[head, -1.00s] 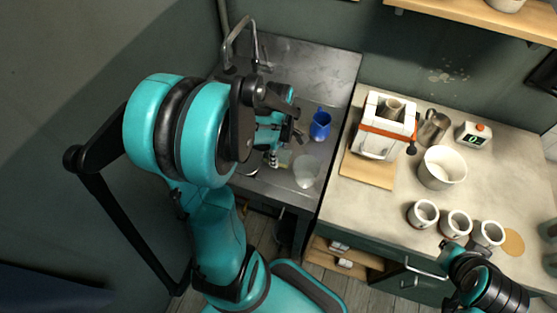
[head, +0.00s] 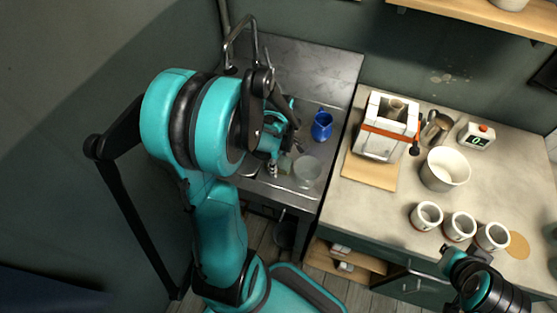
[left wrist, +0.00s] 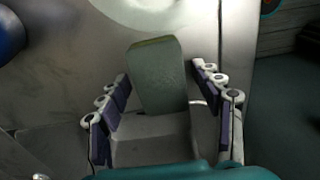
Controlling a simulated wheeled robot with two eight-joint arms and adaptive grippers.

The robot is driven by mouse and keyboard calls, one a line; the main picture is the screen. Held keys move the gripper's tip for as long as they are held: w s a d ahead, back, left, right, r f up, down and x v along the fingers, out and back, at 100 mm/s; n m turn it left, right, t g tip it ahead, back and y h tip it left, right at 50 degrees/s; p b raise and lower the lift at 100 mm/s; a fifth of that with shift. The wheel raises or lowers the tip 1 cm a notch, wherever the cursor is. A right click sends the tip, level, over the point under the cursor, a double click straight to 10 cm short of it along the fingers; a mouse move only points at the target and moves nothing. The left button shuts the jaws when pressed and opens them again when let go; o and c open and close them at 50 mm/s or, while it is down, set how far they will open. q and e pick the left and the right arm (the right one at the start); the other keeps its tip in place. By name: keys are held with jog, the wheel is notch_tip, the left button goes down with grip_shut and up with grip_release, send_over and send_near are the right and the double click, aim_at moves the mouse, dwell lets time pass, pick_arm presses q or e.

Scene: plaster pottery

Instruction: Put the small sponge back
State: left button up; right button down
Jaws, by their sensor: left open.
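The small sponge (left wrist: 158,78), grey-green with a yellowish edge, shows in the left wrist view between the two fingers of my left gripper (left wrist: 165,105). The fingers are open, with a gap on each side of it. A plain grey block shows below the sponge; I cannot tell whether the two touch. In the head view my left gripper (head: 277,152) is over the sink unit, partly hidden by my arm, and a small greenish patch of the sponge (head: 285,164) shows beside it. My right gripper (head: 453,262) is at the lower right, its fingers unclear.
A translucent bowl (head: 307,171) and a blue jug (head: 321,125) stand close to the left gripper on the metal sink top (head: 318,72). A faucet (head: 240,42) rises behind. The counter at right holds a strapped plaster mould (head: 387,128), a white bucket (head: 444,170) and several mugs.

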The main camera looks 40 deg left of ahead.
pick_arm(q)
notch_tip(320, 180, up, 11)
jog(key=p, duration=0.4)
jog(key=s+d+r+m+t, duration=0.1)
jog(key=d+r+m+t, duration=0.2)
jog(key=d+m, duration=0.4)
jog(key=s+d+r+m+t, duration=0.1)
jog(key=d+r+m+t, duration=0.3)
jog(key=m, duration=1)
jog(key=d+r, duration=0.1)
jog(key=d, duration=0.2)
jog(key=shift+s+d+r+m, duration=0.2)
jog(key=shift+s+m, duration=0.1)
jog(key=shift+s, duration=0.1)
notch_tip(320, 180, down, 7)
jog(key=b, duration=0.6)
jog(key=shift+r, duration=0.2)
